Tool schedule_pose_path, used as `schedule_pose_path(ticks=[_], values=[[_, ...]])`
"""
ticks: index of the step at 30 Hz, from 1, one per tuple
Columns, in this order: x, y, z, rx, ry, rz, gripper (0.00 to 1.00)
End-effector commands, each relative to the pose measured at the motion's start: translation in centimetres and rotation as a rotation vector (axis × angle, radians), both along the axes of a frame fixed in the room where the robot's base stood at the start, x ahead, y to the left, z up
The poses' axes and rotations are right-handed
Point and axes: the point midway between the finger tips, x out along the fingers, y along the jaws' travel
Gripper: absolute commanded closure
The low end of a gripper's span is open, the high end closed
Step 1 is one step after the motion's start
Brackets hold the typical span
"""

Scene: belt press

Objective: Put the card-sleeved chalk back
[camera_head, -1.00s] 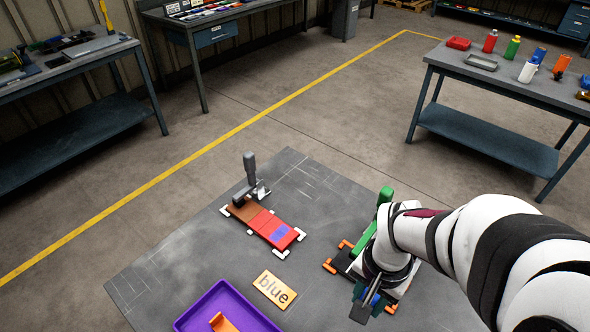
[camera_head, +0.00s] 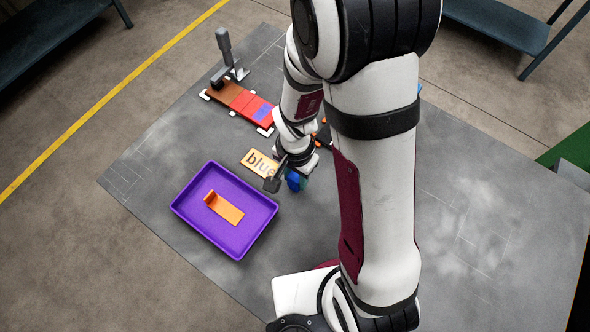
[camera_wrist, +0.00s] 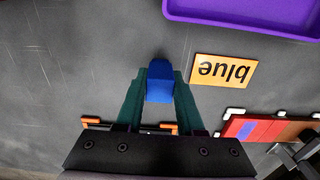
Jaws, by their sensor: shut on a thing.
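My gripper (camera_head: 284,182) is shut on a blue block (camera_wrist: 160,82), held between its two green fingers in the wrist view. This may be the card-sleeved chalk; no card sleeve can be made out. The blue block also shows as a small patch in the head view (camera_head: 294,181). The gripper is just right of an orange label reading "blue" (camera_head: 262,163), above the dark work mat. In the wrist view the label (camera_wrist: 223,70) lies right of the block.
A purple tray (camera_head: 184,210) holding an orange L-shaped piece (camera_head: 223,208) stands left of the gripper. A red and brown strip (camera_head: 241,101) with a lever clamp (camera_head: 226,55) lies behind. An orange-cornered fixture (camera_wrist: 91,121) is partly hidden by my arm. The mat's right side is clear.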

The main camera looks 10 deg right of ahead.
Motion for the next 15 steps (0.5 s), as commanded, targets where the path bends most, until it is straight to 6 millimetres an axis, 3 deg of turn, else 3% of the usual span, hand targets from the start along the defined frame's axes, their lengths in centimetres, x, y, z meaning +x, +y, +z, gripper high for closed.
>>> schedule_pose_path(ticks=[1,6,15], values=[[-0.01,-0.01,-0.08,0.0,0.0,0.0,0.6],[-0.01,-0.01,-0.04,0.0,0.0,0.0,0.33],[0.04,-0.01,0.35,0.0,-0.001,0.0,0.33]])
